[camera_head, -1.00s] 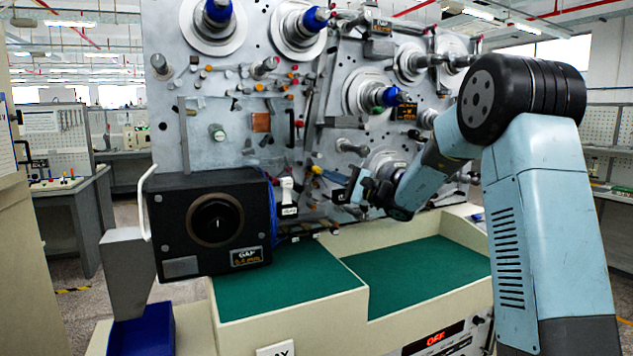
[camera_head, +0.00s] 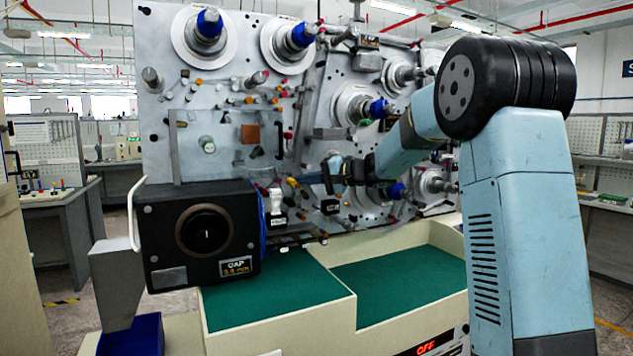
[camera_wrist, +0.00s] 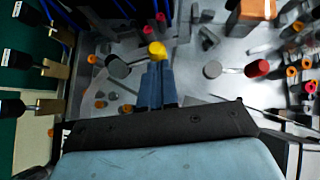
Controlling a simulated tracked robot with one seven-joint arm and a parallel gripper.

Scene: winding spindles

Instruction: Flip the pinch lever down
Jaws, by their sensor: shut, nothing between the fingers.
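My gripper (camera_head: 306,179) is in front of the lower middle of the grey machine panel. In the wrist view its blue fingers (camera_wrist: 157,82) are shut together with nothing between them. A yellow-tipped knob (camera_wrist: 155,50) appears just beyond the fingertips; I cannot tell whether they touch it. No part is clearly marked as the pinch lever, so I cannot tell which one it is or whether it is up or down. A white lever-like part (camera_head: 276,200) stands left of my gripper.
The black box (camera_head: 165,225) with a round dial is at left. Red knobs (camera_wrist: 258,68) and grey rollers (camera_wrist: 212,69) crowd the panel near my fingers. Labelled black parts (camera_wrist: 18,60) line the wrist view's left. Green work surfaces (camera_head: 400,275) below are clear.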

